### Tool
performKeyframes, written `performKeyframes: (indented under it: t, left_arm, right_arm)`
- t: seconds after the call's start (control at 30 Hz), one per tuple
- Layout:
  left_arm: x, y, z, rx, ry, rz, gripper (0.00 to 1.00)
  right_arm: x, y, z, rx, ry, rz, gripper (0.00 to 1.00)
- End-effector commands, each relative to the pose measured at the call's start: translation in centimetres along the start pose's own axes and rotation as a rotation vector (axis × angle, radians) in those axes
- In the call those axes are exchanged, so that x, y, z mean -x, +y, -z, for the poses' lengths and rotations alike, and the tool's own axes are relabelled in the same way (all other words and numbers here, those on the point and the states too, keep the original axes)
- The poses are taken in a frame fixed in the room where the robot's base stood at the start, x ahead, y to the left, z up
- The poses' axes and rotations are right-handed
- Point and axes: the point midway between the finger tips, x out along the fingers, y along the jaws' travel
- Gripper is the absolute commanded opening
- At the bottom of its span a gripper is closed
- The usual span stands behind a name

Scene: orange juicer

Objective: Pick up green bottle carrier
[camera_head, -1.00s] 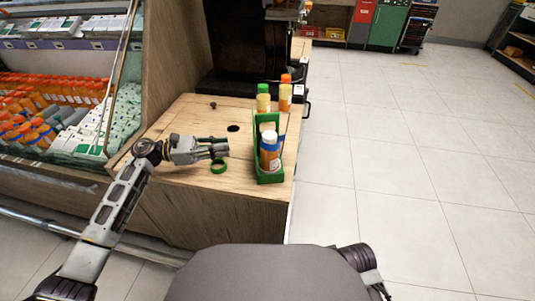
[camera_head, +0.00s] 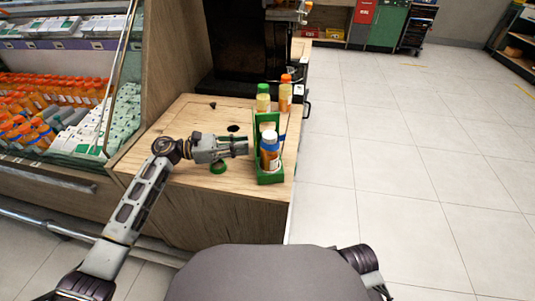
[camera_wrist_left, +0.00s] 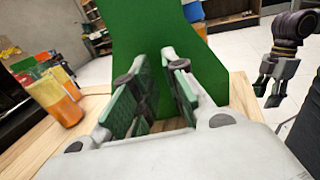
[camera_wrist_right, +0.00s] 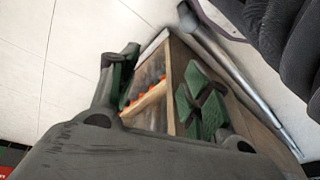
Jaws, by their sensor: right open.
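The green bottle carrier (camera_head: 268,179) stands upright near the right edge of the wooden counter. A white-capped bottle with a blue band (camera_head: 270,152) sits in it. My left gripper (camera_head: 246,146) is just left of the carrier, fingers pointing at it. In the left wrist view the carrier's green panel (camera_wrist_left: 150,40) fills the space ahead of the left fingers (camera_wrist_left: 158,80), which are apart; contact cannot be told. My right gripper (camera_wrist_right: 155,85) is open and empty, away from the counter; it also shows in the left wrist view (camera_wrist_left: 270,95).
A green-capped bottle (camera_head: 263,104) and an orange-capped bottle (camera_head: 285,95) stand behind the carrier. The black juicer (camera_head: 240,50) stands at the back. Open floor (camera_head: 400,180) is to the right.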

Motion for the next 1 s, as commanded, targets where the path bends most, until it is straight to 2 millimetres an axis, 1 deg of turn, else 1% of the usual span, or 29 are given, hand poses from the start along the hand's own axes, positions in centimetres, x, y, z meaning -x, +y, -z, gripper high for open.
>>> performKeyframes:
  t: [0.17, 0.4, 0.5, 0.63, 1.0]
  left_arm:
    - [-1.4, 0.0, 0.2, -0.001, -0.002, 0.002, 0.14]
    - [-3.8, 0.1, 0.4, 0.000, -0.001, 0.001, 0.14]
    - [-4.6, 0.1, 0.4, 0.001, -0.001, 0.000, 0.14]
    - [-5.0, 0.1, 0.4, 0.001, 0.000, 0.000, 0.14]
    - [-5.0, 0.1, 0.4, 0.000, 0.000, 0.000, 0.14]
  right_arm:
    - [0.1, 0.0, 0.2, 0.001, 0.006, 0.000, 0.48]
    - [0.9, -0.1, 0.7, 0.004, 0.022, 0.001, 0.48]
    - [1.0, -0.1, 0.8, 0.005, 0.025, 0.002, 0.48]
    - [1.2, -0.1, 0.8, 0.005, 0.029, 0.002, 0.48]
    - [1.0, -0.2, 0.6, 0.005, 0.023, 0.003, 0.48]
